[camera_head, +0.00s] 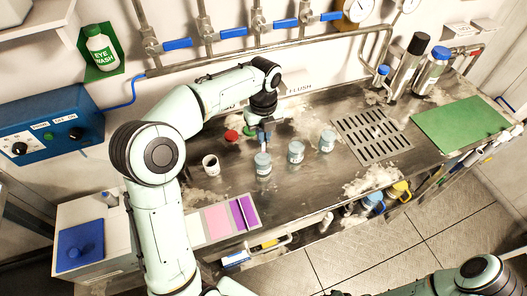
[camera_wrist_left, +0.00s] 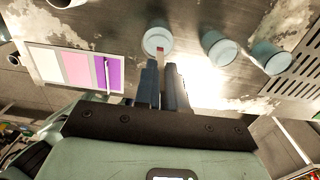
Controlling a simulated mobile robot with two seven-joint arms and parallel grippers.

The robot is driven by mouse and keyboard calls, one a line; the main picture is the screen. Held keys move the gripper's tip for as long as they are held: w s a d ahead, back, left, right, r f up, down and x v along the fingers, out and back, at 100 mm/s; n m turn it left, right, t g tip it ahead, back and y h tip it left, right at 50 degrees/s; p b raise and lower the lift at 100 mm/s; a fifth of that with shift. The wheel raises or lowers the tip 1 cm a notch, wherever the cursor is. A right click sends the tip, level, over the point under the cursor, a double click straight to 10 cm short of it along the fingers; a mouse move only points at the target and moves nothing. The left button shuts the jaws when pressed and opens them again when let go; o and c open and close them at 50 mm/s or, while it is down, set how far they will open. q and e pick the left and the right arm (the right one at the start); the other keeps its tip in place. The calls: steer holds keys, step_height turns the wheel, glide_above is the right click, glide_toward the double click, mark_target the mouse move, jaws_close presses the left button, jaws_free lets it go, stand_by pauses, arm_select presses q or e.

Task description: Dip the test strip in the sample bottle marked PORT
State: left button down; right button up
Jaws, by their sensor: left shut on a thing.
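My left gripper (camera_head: 265,134) is shut on a thin test strip (camera_wrist_left: 160,54), also between the fingers (camera_wrist_left: 161,88) in the left wrist view. The strip's reddish tip overlaps the opening of the leftmost sample bottle (camera_wrist_left: 157,41) in that view. In the head view the gripper is just above this bottle (camera_head: 263,165). I cannot tell whether the tip is inside the bottle. The middle bottle (camera_head: 296,152) and the right bottle (camera_head: 327,141) stand apart in a row. I cannot read which label says PORT. My right gripper is out of view.
A colour chart (camera_head: 217,222) with pink and purple patches lies near the front edge. A white cup (camera_head: 211,165) and red cap (camera_head: 231,136) are to the left. A drain grate (camera_head: 372,135) and green mat (camera_head: 460,124) lie to the right. Pipes and valves run behind.

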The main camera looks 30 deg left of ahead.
arm_select(q)
step_height(320, 180, up, 2)
steer(key=shift+r+p, duration=0.1)
steer(key=shift+p, duration=0.35)
steer(key=shift+w+r, duration=0.1)
steer(key=shift+r, duration=1.1)
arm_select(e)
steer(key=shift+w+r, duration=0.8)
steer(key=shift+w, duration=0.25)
